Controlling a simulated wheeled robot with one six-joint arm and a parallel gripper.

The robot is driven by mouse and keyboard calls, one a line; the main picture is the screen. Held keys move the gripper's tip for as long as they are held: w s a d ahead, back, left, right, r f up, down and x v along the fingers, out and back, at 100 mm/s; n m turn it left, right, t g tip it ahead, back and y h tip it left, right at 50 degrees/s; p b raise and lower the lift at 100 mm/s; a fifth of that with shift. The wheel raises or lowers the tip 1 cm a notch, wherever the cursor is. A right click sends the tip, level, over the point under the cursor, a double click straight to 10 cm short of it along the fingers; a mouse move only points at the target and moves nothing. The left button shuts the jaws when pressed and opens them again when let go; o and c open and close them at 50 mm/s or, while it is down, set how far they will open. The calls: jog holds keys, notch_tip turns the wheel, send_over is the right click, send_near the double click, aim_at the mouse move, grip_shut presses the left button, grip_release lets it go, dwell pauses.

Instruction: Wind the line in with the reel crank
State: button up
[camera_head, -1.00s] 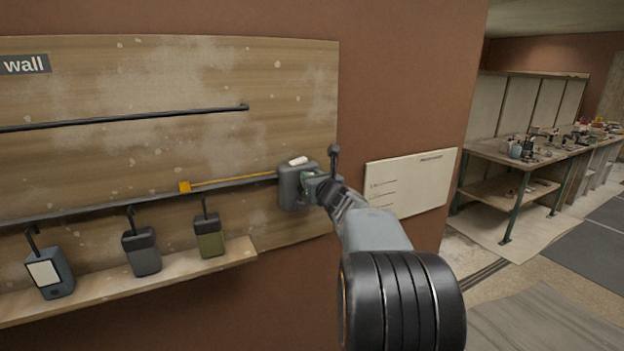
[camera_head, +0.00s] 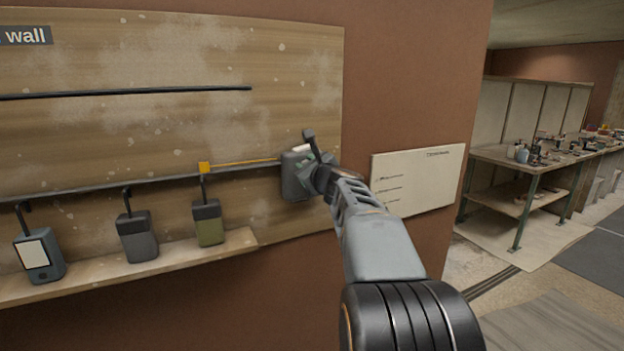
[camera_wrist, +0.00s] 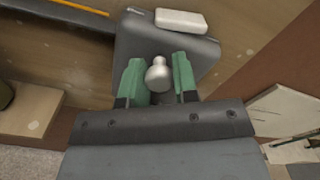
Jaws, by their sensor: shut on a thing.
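The grey reel box (camera_head: 292,178) is mounted at the right end of the wooden wall board, with a white label on top. A yellow-orange line (camera_head: 245,163) runs left from it to an orange tab (camera_head: 204,167) beside the dark rail. The line also shows in the wrist view (camera_wrist: 80,7). My gripper (camera_head: 318,172) is at the front of the reel. The crank's arm is hidden behind the knob and fingers.
Several boxy devices, including a green one (camera_head: 208,223), stand on the ledge (camera_head: 150,266) below the rail. A pale notice panel (camera_head: 420,180) is on the red wall to the right. A cluttered workbench (camera_head: 530,158) stands farther right, with open floor before it.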

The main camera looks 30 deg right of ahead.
aim_at(291, 184)
jog(key=a+f+n+b, duration=0.1)
jog(key=n+b, duration=0.2)
jog(key=a+n+b, duration=0.1)
jog(key=n+b, duration=0.2)
jog(key=a+f+n+b, duration=0.1)
jog(key=n+b, duration=0.2)
jog(key=shift+w+f, duration=0.15)
jog(key=shift+f, duration=0.2)
jog(key=n+b, duration=0.2)
jog(key=f+n+b, duration=0.2)
jog(key=n+b, duration=0.1)
jog(key=shift+a+n+b, duration=0.25)
jog(key=shift+n+b, duration=0.05)
jog(key=n+b, duration=0.1)
jog(key=f+n+b, duration=0.1)
jog(key=shift+n+b, duration=0.3)
jog(key=shift+n, duration=0.1)
jog(key=shift+d+f+n+b, duration=0.15)
jog(key=shift+n+b, duration=0.45)
jog(key=shift+n, duration=0.1)
jog(key=o, duration=0.9)
